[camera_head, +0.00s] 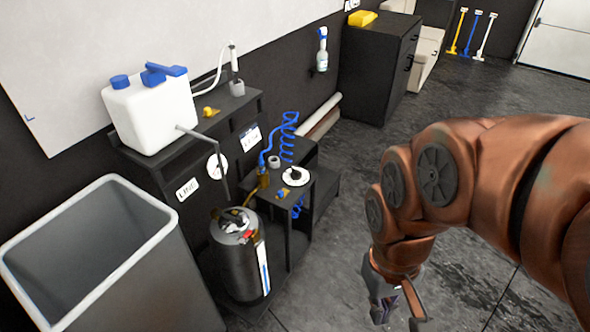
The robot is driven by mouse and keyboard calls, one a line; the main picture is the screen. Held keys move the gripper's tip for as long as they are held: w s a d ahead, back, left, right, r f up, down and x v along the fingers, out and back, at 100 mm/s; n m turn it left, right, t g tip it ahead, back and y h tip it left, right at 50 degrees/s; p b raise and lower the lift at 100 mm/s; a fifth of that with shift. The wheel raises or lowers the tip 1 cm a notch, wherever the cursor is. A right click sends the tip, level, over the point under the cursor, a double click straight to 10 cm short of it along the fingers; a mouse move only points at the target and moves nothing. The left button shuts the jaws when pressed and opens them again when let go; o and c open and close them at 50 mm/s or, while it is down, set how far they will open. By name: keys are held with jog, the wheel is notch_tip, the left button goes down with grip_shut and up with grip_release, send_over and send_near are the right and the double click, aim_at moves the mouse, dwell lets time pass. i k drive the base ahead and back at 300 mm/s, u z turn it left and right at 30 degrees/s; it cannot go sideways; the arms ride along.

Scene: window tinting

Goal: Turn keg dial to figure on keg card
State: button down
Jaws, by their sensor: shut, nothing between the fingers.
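A dark metal keg (238,262) with red and brass fittings on top stands upright on the low black stand. A round white dial with a black knob (295,176) lies on the small black side shelf right of the keg; its figures are too small to read. A white card (250,137) with a blue band is on the black unit's upper front; its writing is unreadable. Another card marked "LINE" (187,189) is further left. My gripper (398,314) hangs low at the bottom edge, right of the keg and apart from it. It is shut and empty.
A grey open bin (185,290) stands left of the keg. A white jug (150,108) with blue caps sits on the unit. A round white gauge (217,166) is on its front. A blue coiled hose (288,138) rises behind the dial. The floor right of the stand is clear.

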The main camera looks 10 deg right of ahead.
aim_at(295, 175)
jog(key=u, duration=0.35)
jog(key=i, duration=1.1)
jog(key=z, duration=0.55)
